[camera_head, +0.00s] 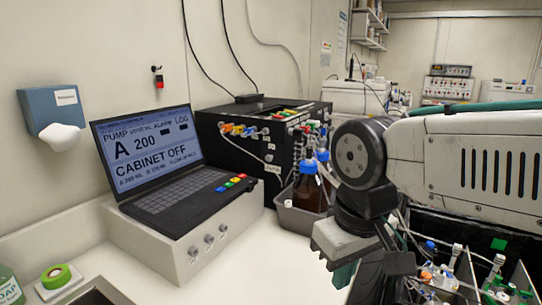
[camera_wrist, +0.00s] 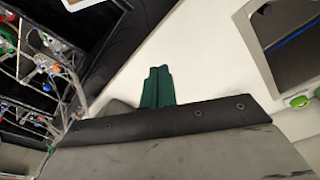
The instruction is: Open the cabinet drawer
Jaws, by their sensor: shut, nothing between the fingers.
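My gripper (camera_head: 345,273) hangs at the lower middle of the head view, in front of the black rack and over the white bench edge. In the wrist view its green fingers (camera_wrist: 157,87) lie side by side, shut with nothing between them, above the white bench. A black cabinet-like unit (camera_head: 456,222) with bottles and tubing is at the lower right, partly hidden by my arm. It also shows at the left of the wrist view (camera_wrist: 82,97). I cannot make out a drawer front or handle in either view.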

